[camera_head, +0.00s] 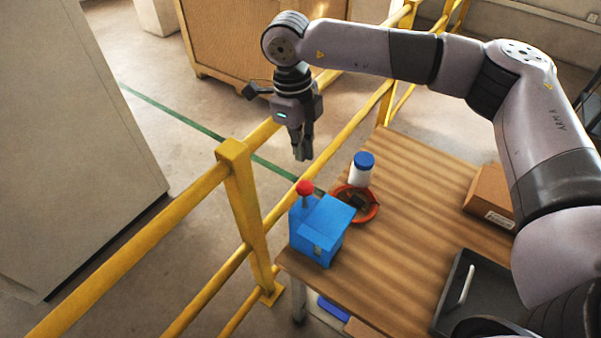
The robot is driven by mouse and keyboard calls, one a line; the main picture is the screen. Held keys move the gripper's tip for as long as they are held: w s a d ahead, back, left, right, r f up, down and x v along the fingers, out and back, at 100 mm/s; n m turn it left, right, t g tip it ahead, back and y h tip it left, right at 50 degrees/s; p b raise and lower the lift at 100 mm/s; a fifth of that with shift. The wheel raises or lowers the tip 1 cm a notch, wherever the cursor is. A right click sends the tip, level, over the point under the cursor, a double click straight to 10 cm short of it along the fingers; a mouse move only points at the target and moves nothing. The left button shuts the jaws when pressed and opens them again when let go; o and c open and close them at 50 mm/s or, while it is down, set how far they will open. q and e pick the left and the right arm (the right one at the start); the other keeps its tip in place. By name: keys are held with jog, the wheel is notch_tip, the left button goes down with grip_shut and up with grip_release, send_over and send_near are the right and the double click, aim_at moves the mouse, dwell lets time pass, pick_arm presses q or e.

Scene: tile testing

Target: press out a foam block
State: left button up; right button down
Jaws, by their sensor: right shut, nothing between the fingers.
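A blue box-shaped device (321,228) stands at the near left corner of the wooden table. A red ball knob (304,187) on a short stem rises from its back left part. My right gripper (302,156) is shut and empty, pointing down above the knob and apart from it. I cannot make out a foam block; a small pale patch shows low on the device's front face, too small to tell. My left gripper is not in view.
An orange-red bowl (369,206) with dark contents and a white jar with blue lid (360,170) stand right of the device. A cardboard box (489,196) and a dark tray (455,289) lie further right. A yellow railing (243,200) runs along the table's left side. Mid-table (400,235) is clear.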

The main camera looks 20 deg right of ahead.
aim_at(305, 185)
jog(key=shift+s+f, duration=0.2)
jog(key=shift+s, duration=0.15)
notch_tip(305, 185, down, 2)
jog(key=shift+f+b, duration=0.15)
jog(key=shift+b, duration=0.55)
jog(key=f+b, duration=0.1)
jog(key=f, duration=0.3)
jog(key=shift+s+d+b, duration=0.15)
jog(key=shift+d+b, duration=0.05)
jog(key=shift+b, duration=0.15)
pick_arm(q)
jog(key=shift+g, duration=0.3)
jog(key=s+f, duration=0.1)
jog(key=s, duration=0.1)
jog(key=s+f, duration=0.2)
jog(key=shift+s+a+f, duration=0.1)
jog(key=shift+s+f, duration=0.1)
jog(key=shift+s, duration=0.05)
pick_arm(e)
jog(key=shift+f, duration=0.1)
